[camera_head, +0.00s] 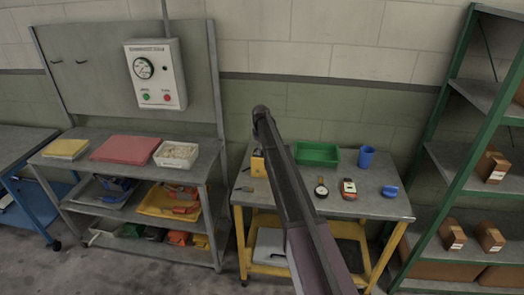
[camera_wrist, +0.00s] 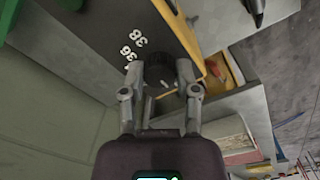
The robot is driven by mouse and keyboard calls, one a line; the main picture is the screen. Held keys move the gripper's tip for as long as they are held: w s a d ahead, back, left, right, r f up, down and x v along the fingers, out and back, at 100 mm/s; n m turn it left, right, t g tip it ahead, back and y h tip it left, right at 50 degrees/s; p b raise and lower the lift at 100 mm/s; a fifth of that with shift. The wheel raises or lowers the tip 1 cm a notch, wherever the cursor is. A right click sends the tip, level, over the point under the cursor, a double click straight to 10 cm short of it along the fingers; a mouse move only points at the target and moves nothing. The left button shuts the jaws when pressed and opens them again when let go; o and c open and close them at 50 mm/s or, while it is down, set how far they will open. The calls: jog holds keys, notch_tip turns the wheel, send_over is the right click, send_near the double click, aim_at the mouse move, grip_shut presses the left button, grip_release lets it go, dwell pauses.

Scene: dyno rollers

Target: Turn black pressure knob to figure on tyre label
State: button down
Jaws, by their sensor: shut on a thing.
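In the wrist view, the black knob (camera_wrist: 161,63) sits between the fingertips of my gripper (camera_wrist: 160,72), which is shut on it. The knob is on a dark face (camera_wrist: 95,28) edged in yellow, with white figures 38 and 36 beside the knob. In the head view, part of the yellow-cased unit (camera_head: 257,165) shows on the small table, left of my arm. My arm hides the gripper and the knob there. I cannot make out a pointer on the knob, and I cannot identify a readable tyre label.
A wall box (camera_head: 156,75) hangs left, and a green-framed shelf (camera_head: 446,140) stands right.

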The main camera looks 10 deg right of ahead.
jog(key=shift+m, duration=0.3)
jog(key=m, duration=0.3)
jog(key=shift+m, duration=1.7)
jog(key=shift+c, duration=1.7)
grip_release()
jog(key=shift+n, duration=0.3)
